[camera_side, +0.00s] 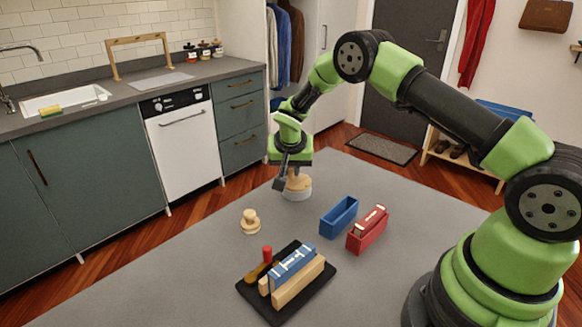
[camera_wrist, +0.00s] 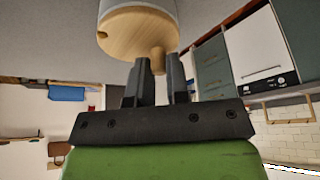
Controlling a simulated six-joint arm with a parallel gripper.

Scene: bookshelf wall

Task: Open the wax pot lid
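The wax pot (camera_side: 297,194) is a pale grey-white round pot near the far edge of the grey table. Its wooden lid (camera_wrist: 138,30) sits on it; in the wrist view the lid shows as a round wooden face with a short knob (camera_wrist: 158,58). My gripper (camera_wrist: 158,62) is at the pot, tilted, with its dark fingertips on either side of the knob. The narrow finger gap matches the knob, so the fingers look shut on it. In the side view, my gripper (camera_side: 281,184) partly covers the lid, and the contact is hard to see.
A small wooden knobbed piece (camera_side: 250,222) stands left of the pot. A blue bin (camera_side: 339,218) and a red bin (camera_side: 367,236) stand to the right. A black tray (camera_side: 318,287) with wooden blocks and a red-handled tool lies in front. The table's left side is clear.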

